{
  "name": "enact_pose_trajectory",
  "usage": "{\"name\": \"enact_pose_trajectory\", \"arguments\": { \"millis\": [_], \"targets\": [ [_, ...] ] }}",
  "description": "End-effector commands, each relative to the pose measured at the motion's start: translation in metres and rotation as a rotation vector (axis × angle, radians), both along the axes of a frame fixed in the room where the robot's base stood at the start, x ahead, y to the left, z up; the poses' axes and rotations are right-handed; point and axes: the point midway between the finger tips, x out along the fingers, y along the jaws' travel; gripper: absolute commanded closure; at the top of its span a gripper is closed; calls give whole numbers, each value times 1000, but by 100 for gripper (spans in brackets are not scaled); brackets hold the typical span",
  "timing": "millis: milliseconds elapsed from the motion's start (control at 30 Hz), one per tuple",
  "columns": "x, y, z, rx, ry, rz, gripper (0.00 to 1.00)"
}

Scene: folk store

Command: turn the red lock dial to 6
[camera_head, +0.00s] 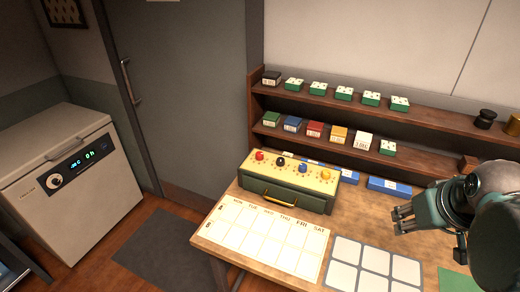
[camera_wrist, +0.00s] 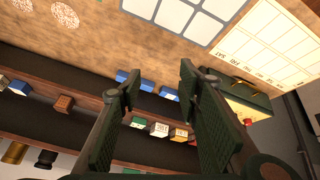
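The lock box (camera_head: 284,198) is dark green with a cream top and a yellow drawer handle. It stands at the back left of the wooden table. Its red dial (camera_head: 259,156) is the leftmost of a row with a black, a blue and a yellow dial; its setting is too small to read. My gripper (camera_head: 398,221) is at the right of the table, well apart from the box. In the wrist view my gripper (camera_wrist: 158,82) is open, with nothing between its fingers. The box (camera_wrist: 240,90) is partly hidden there behind the right finger.
A weekday chart (camera_head: 262,236) and a white-celled grid (camera_head: 375,262) lie on the table. Blue boxes (camera_head: 388,186) lie along its back. Two wooden shelves (camera_head: 340,148) with small boxes rise behind. A white appliance (camera_head: 75,190) stands at the left.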

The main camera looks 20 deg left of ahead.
Motion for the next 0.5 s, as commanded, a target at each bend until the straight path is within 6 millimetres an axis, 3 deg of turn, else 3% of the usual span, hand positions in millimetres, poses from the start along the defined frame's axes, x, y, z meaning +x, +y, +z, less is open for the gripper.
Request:
{"name": "enact_pose_trajectory", "arguments": {
  "millis": [500],
  "targets": [
    [75,66,43,-126,65,320,65]
  ]
}}
